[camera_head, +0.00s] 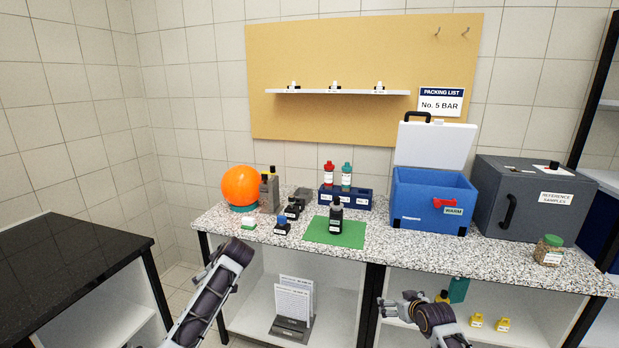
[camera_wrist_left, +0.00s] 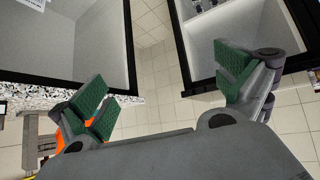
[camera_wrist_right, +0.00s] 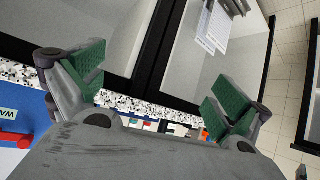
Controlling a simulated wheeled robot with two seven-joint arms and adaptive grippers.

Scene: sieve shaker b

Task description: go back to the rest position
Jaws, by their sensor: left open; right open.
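My left gripper (camera_head: 232,252) is in front of the counter's left part, in the head view. In the left wrist view its green-padded fingers (camera_wrist_left: 165,78) are wide apart with nothing between them. My right gripper (camera_head: 395,305) is in front of the counter, below the blue cool box in the picture. In the right wrist view its fingers (camera_wrist_right: 150,88) are also spread and empty. Both grippers are clear of the objects on the counter.
The speckled counter (camera_head: 390,237) carries an orange ball (camera_head: 241,185), a green mat (camera_head: 320,236) with a dark bottle (camera_head: 336,216), an open blue cool box (camera_head: 420,200) and a grey sample box (camera_head: 535,195). A black-topped table (camera_head: 60,265) stands at left.

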